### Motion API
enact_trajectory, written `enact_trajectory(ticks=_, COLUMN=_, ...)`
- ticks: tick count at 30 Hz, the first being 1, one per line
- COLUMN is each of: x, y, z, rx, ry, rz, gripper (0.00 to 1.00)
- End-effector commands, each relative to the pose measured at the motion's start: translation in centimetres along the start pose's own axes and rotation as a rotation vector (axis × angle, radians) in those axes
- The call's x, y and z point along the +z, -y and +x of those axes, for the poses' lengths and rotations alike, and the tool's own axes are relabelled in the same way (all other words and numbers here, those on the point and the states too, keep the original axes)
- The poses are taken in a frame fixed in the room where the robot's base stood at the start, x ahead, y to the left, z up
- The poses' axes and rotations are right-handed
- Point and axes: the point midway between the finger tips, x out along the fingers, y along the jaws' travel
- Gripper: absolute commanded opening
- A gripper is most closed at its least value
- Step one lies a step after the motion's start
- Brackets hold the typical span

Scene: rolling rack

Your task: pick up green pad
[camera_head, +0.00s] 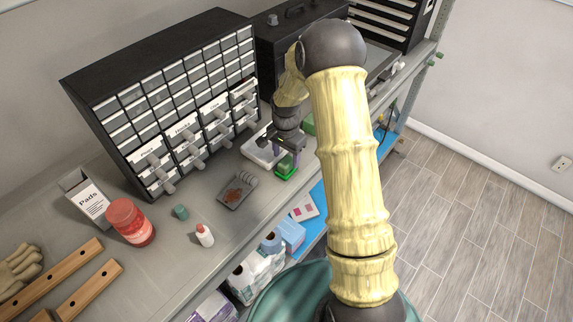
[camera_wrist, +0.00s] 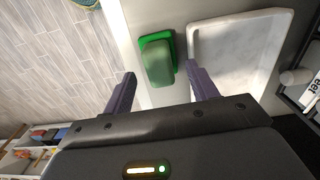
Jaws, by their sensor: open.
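The green pad (camera_head: 286,172) lies on the grey shelf top near its front edge, just right of a white tray. In the wrist view the green pad (camera_wrist: 158,60) looks like a dark green block with a brighter green layer along its edge. In the wrist view my gripper (camera_wrist: 161,80) is open, with the pad just beyond and between the fingertips. Nothing is held; I cannot tell the exact height gap.
The white tray (camera_wrist: 235,48) sits close beside the pad. A drawer cabinet (camera_head: 165,90) stands behind. A dark dish (camera_head: 238,191), a red jar (camera_head: 130,222) and a small white bottle (camera_head: 204,236) stand to the left. Another green item (camera_head: 308,124) is partly hidden by my arm.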

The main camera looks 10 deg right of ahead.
Motion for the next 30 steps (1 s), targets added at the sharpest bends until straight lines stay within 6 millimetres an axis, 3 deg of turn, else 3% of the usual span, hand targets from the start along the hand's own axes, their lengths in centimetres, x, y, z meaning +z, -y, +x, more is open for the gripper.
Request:
enact_trajectory(ticks=9, x=0.0, y=-0.2, z=3.1, rx=0.001, ry=0.001, rz=0.001, gripper=0.58)
enact_trajectory(ticks=26, x=0.0, y=-0.1, z=3.4, rx=-0.001, ry=0.0, rz=0.0, gripper=0.58)
enact_trajectory(ticks=30, x=0.0, y=-0.1, z=3.4, rx=0.0, ry=0.0, rz=0.0, gripper=0.33)
